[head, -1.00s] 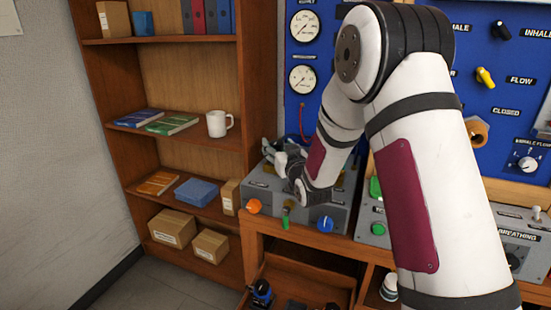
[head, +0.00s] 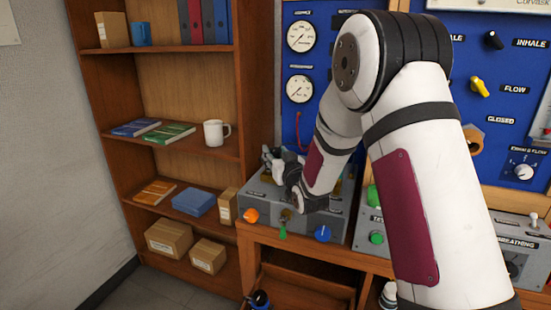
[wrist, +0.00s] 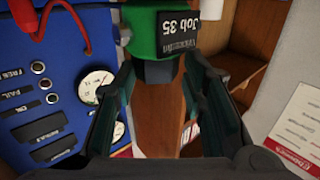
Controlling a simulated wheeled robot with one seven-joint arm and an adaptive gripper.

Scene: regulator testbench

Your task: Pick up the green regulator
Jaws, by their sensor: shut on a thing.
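The green regulator (wrist: 147,40), a green body with a dark label reading "Job 35", shows at the top of the wrist view. My gripper (wrist: 160,80) has its two dark fingers on either side of its lower grey part and is shut on it. In the head view my gripper (head: 272,160) is at the far end of my arm, above the grey bench box (head: 265,200). The regulator is not clearly visible there, and its contact with the box cannot be told.
A wooden shelf (head: 240,100) with books, a white mug (head: 216,133) and cartons stands at the left. A blue gauge panel (head: 310,130) rises behind the bench. A second grey box (head: 372,228) with a green button is to the right. An open drawer (head: 300,280) lies below.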

